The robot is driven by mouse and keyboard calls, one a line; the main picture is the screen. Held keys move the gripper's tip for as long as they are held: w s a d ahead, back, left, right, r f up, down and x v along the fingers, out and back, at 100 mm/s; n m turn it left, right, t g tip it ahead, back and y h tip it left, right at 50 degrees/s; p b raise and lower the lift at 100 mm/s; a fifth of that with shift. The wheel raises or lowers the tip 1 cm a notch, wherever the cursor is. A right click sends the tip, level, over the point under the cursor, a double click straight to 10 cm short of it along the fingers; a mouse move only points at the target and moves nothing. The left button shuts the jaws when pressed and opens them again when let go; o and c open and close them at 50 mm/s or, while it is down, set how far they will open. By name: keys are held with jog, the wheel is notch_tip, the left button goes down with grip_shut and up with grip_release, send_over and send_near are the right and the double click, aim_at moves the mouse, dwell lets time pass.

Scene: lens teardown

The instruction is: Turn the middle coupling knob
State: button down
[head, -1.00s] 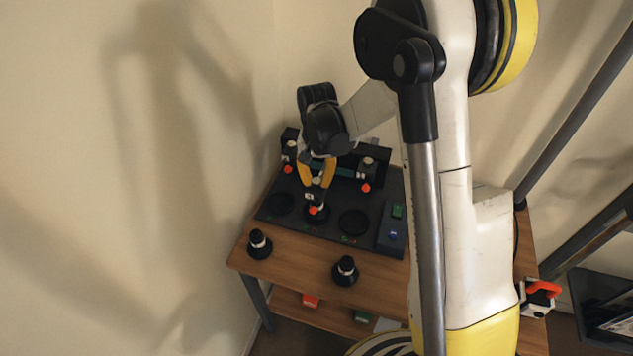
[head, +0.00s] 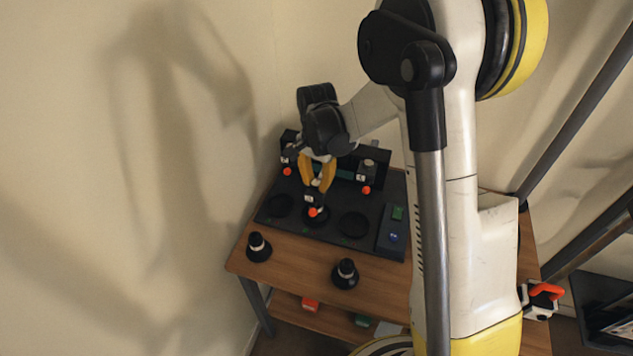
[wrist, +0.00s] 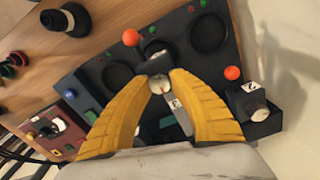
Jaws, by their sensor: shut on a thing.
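The middle coupling is a dark post with a pale label and an orange ball (head: 312,211), standing on the black station (head: 268,217). Its pale round knob (wrist: 158,84) sits between my yellow fingertips in the wrist view. My gripper (head: 318,186) comes down from above and is shut on this knob; the fingers partly cover it in the head view. Similar couplings stand to either side: the left one (head: 289,155) and the right one (head: 367,169), each with an orange ball. The orange ball of the middle coupling also shows in the wrist view (wrist: 131,37).
Two black lens-like pieces, one on the left (head: 258,247) and one on the right (head: 345,273), stand on the wooden table (head: 300,263) in front. A box with green and blue buttons (head: 392,228) is at the station's right. A wall is close on the left.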

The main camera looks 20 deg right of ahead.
aim_at(317, 182)
jog(key=c, duration=1.2)
grip_release()
jog(key=shift+o, duration=0.2)
jog(key=shift+r, duration=0.1)
notch_tip(317, 182, up, 12)
jog(key=s+r+n+t+b, duration=0.2)
jog(key=s+n+t, duration=0.5)
jog(key=s, duration=1.3)
jog(key=r+n, duration=0.1)
jog(key=n, duration=0.2)
jog(key=shift+r+b, duration=0.25)
jog(key=shift+b, duration=0.05)
